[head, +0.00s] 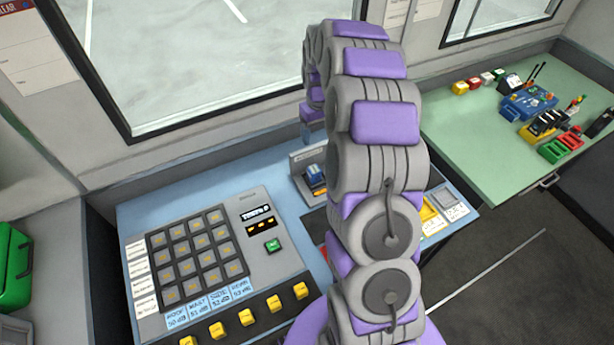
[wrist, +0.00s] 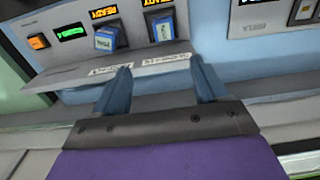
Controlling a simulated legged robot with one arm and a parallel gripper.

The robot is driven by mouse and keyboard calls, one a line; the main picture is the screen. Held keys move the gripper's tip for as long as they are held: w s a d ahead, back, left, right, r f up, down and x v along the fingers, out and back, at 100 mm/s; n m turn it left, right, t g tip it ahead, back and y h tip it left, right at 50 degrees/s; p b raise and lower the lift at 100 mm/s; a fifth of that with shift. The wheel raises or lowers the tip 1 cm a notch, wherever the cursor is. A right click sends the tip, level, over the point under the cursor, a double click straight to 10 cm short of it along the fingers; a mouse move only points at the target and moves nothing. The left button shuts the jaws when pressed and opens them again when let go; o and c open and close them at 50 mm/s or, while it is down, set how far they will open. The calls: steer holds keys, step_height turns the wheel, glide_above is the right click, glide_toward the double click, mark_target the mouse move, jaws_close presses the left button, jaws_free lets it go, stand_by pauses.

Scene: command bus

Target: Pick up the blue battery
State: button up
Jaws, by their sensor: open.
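Two blue blocks that look like batteries sit in a grey panel with slots (wrist: 215,15) in the wrist view. In the head view a blue battery (head: 316,178) shows in the grey holder on the blue desk, partly beside my arm. My gripper (wrist: 161,63) is open and empty, its two blue fingers apart, in front of the panel's white-labelled lower edge. In the head view it is mostly hidden by my arm.
A console with a keypad (head: 197,255) and yellow buttons stands left of the holder. A green table (head: 463,150) at right carries several small coloured items and a blue device (head: 528,103). A window is behind the blue desk (head: 160,210).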

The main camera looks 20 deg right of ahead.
steer(key=b, duration=0.2)
glide_above(314, 169)
step_height(314, 169, down, 11)
steer(key=shift+f, duration=0.2)
steer(key=shift+d+f+b, duration=0.3)
steer(key=shift+f+b, duration=0.05)
steer(key=shift+f, duration=0.15)
steer(key=f, duration=0.1)
steer(key=f+b, duration=0.1)
steer(key=f, duration=0.2)
steer(key=shift+a+f, duration=0.3)
steer(key=shift+a, duration=0.1)
steer(key=shift+d, duration=0.25)
steer(key=c, duration=0.6)
steer(key=shift+a, duration=0.1)
steer(key=c, duration=0.6)
steer(key=shift+o, duration=0.2)
steer(key=shift+r, duration=0.1)
